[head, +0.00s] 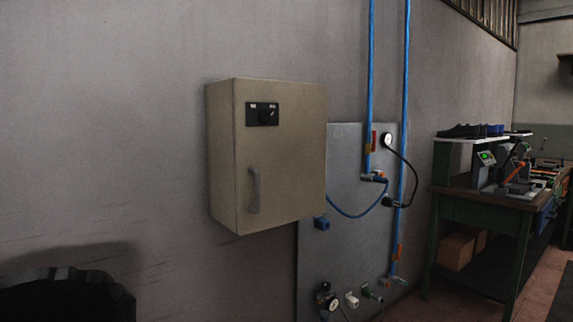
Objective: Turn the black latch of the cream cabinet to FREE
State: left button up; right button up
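The cream cabinet (292,165) hangs on the grey wall left of the middle of the head view, with its door shut. A black latch (265,116) sits on a dark plate near the top left of the door. Small pale marks show on the plate at either side of the latch, too small to read. A grey vertical handle (254,190) is below the latch. Neither of my grippers shows in this view.
A grey panel (345,240) with blue pipes (404,60), gauges and valves stands right of the cabinet. A green-framed workbench (480,212) with tools is farther right. A dark rounded object (65,298) fills the lower left corner. The wall left of the cabinet is bare.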

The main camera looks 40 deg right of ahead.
aim_at(264, 116)
jog(key=k, duration=0.5)
jog(key=z, duration=1.75)
jog(key=i, duration=1.15)
jog(key=u, duration=0.65)
